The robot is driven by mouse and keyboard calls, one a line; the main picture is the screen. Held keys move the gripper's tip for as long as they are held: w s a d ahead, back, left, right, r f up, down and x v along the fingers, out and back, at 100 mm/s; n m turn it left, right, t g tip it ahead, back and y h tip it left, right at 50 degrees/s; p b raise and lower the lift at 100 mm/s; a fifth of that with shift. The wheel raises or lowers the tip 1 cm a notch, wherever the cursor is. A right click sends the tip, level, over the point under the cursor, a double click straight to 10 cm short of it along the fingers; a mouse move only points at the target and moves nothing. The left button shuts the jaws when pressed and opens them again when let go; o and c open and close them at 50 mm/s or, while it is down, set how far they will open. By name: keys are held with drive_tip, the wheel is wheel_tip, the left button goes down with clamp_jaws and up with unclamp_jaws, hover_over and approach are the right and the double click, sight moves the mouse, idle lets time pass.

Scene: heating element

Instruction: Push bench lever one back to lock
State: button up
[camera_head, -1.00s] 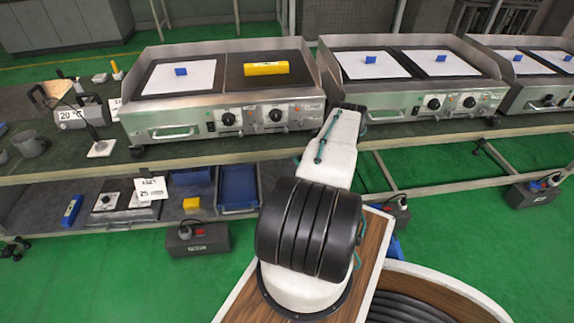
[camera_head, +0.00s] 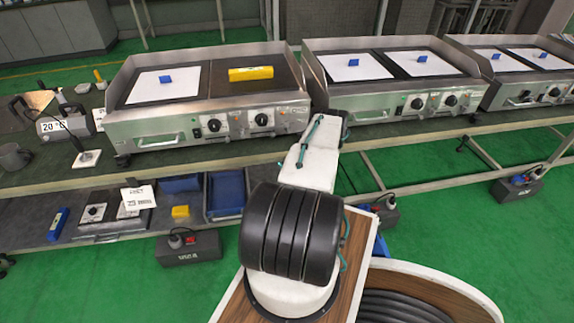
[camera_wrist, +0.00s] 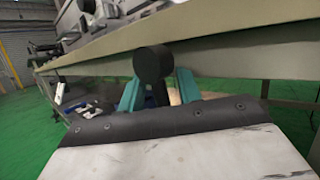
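In the wrist view my gripper (camera_wrist: 160,92) shows two teal fingers standing apart. A round black knob-like part (camera_wrist: 152,62) sits in line with the gap between them, before the edge of the bench (camera_wrist: 235,58). I cannot tell whether it is the lever's end or whether the fingers touch it. In the head view my arm reaches toward the bench (camera_head: 70,182), and its end and the gripper are hidden behind it. No lever can be clearly made out there.
A griddle (camera_head: 155,134) with a yellow block (camera_head: 250,73) stands on the bench at left. Another griddle (camera_head: 365,112) stands to its right. Below are a lower shelf with a blue tray (camera_head: 226,192) and a grey box (camera_head: 190,248).

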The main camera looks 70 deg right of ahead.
drive_tip(key=v, duration=0.8)
idle(0.4)
